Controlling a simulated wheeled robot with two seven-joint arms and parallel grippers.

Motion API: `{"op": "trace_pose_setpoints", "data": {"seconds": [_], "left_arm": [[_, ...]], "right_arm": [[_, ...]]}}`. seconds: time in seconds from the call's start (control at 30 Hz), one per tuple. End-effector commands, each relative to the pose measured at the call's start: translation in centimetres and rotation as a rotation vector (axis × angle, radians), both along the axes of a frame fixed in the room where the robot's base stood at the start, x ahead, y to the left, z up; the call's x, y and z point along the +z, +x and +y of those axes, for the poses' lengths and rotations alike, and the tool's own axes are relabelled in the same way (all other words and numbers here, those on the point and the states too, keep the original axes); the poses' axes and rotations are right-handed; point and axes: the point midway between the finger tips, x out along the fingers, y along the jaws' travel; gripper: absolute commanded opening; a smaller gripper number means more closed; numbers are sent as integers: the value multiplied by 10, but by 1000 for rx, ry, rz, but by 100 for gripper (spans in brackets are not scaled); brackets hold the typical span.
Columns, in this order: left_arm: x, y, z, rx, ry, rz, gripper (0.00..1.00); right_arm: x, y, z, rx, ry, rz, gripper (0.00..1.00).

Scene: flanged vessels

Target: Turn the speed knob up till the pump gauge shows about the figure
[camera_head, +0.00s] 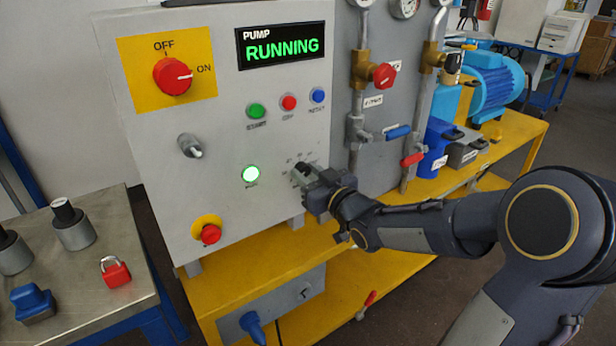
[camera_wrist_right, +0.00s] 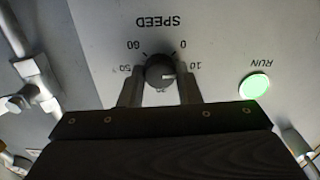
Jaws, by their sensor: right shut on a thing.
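The speed knob (camera_wrist_right: 160,70) is dark and round on the grey panel face, under the word SPEED, which appears upside down in the right wrist view. Its white mark points to picture right, near the printed 10. My right gripper (camera_wrist_right: 160,87) is shut on the knob, one finger on each side. In the head view my right gripper (camera_head: 304,176) covers the knob at the panel's lower right. A round gauge (camera_head: 403,6) is cut off at the top edge of the head view, and its reading is not legible. My left gripper is not in view.
The panel's display (camera_head: 281,46) reads PUMP RUNNING, and the green RUN lamp (camera_head: 251,174) is lit. The red OFF/ON switch (camera_head: 172,76) points to ON. A red emergency-style button (camera_head: 210,233) is at lower left. Pipes with a red valve handle (camera_head: 384,76) stand right of the panel.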

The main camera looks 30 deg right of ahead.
Motion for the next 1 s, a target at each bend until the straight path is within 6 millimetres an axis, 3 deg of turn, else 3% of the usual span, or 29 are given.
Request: {"op": "trace_pose_setpoints", "data": {"seconds": [0.2,0.23,0.4,0.73,1.0], "left_arm": [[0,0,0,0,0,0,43],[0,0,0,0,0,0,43],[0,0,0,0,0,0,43],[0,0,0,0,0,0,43],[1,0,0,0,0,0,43]], "right_arm": [[-1,0,0,0,-1,3,8],[-1,0,0,0,-1,3,33],[-1,0,0,0,-2,2,52],[0,-5,-1,-1,-3,1,52],[1,-49,-5,-3,-3,1,52]]}}
